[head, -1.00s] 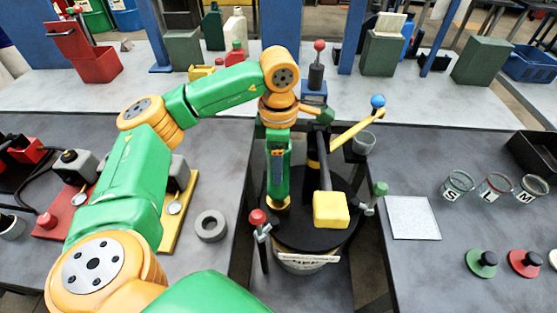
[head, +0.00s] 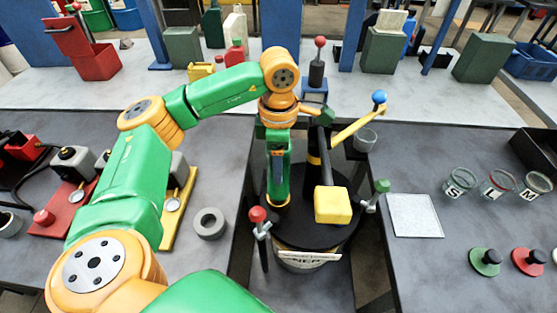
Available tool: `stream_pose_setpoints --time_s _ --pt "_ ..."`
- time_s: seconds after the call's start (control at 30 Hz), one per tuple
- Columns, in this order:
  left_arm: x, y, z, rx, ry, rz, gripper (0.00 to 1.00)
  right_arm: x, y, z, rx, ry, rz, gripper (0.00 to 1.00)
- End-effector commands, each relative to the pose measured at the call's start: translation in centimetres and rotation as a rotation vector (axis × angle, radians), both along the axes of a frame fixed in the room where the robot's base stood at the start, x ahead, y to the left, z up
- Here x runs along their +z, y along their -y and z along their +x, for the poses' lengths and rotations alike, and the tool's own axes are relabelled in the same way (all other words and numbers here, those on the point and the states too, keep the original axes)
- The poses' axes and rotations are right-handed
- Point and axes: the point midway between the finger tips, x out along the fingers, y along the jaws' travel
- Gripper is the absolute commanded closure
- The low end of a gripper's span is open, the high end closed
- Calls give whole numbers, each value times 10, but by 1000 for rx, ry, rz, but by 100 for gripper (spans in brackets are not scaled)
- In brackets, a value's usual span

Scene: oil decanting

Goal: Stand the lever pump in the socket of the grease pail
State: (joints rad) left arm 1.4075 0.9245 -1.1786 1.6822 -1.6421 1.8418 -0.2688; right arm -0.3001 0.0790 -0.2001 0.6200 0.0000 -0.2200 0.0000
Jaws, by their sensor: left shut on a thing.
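The lever pump (head: 314,160) is a black column with a yellow band. Its yellow lever rises right to a blue knob (head: 379,96), and a black arm runs toward me to a yellow block (head: 333,205). It appears roughly upright over the grease pail's black lid (head: 320,238). The pail's white label (head: 309,256) faces me. My left gripper (head: 318,113) is shut on the pump near the column's top; its fingers are mostly hidden. My left wrist hangs over the lid's left side. I cannot see the socket or whether the column's foot is in it. My right gripper is out of view.
Clamps with a red knob (head: 257,214) and a green knob (head: 381,186) stand at the pail's rim. A grey ring (head: 209,223) lies on the left bench. Lettered jars (head: 461,182) and a pale plate (head: 414,215) are on the right bench.

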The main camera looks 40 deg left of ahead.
Motion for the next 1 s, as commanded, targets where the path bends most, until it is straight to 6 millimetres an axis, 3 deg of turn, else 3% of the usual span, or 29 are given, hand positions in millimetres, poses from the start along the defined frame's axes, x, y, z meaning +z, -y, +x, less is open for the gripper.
stream_pose_setpoints --time_s 0.87,0.9,1.0 --pt "-17 0 0 0 1 0 100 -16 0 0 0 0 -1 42" --pt "-18 0 0 0 1 0 32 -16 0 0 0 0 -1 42" --pt "-17 0 0 0 1 0 5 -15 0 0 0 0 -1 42"
